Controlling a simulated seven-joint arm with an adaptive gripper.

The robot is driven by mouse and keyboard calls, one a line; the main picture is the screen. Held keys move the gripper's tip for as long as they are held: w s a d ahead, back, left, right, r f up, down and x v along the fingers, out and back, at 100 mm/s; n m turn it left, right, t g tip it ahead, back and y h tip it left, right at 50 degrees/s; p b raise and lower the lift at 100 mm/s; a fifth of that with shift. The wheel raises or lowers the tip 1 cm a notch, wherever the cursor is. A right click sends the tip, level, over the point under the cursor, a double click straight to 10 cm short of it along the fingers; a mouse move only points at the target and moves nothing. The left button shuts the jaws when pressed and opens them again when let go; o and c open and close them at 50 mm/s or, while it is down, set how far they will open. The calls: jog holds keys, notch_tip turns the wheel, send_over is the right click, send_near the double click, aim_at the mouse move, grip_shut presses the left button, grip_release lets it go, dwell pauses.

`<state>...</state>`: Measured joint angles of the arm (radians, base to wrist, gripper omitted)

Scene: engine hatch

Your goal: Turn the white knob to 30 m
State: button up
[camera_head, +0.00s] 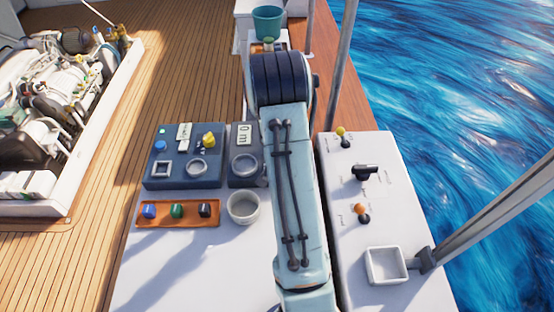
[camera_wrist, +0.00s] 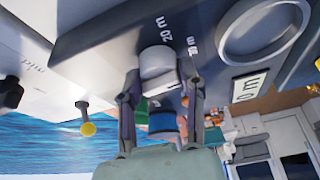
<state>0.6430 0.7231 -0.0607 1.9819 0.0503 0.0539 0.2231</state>
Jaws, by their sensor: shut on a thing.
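The white knob (camera_wrist: 157,62) shows in the wrist view on the face of a dark grey panel (camera_wrist: 115,28), beside a printed "20 m" mark. My gripper (camera_wrist: 158,74) is shut on the knob, one finger on each side. A small white display (camera_wrist: 248,86) on the same panel reads "0 m"; it also shows in the head view (camera_head: 245,135). In the head view my arm hides the knob and the gripper. A second printed mark beside "20 m" is too small to read surely.
A round ring (camera_wrist: 263,32) stands out near the knob. In the head view, an orange tray (camera_head: 180,222) with several coloured pieces and a white cup (camera_head: 243,207) lie left of my arm. A white console (camera_head: 350,235) with levers and a square tray (camera_head: 387,265) is on the right.

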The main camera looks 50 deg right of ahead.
jog(key=shift+m, duration=0.6)
jog(key=shift+g, duration=0.3)
jog(key=o, duration=1.1)
jog(key=shift+r, duration=0.1)
jog(key=v, duration=1.1)
jog(key=shift+s+a+r, duration=0.1)
jog(key=shift+a+r, duration=0.2)
jog(key=shift+a, duration=0.1)
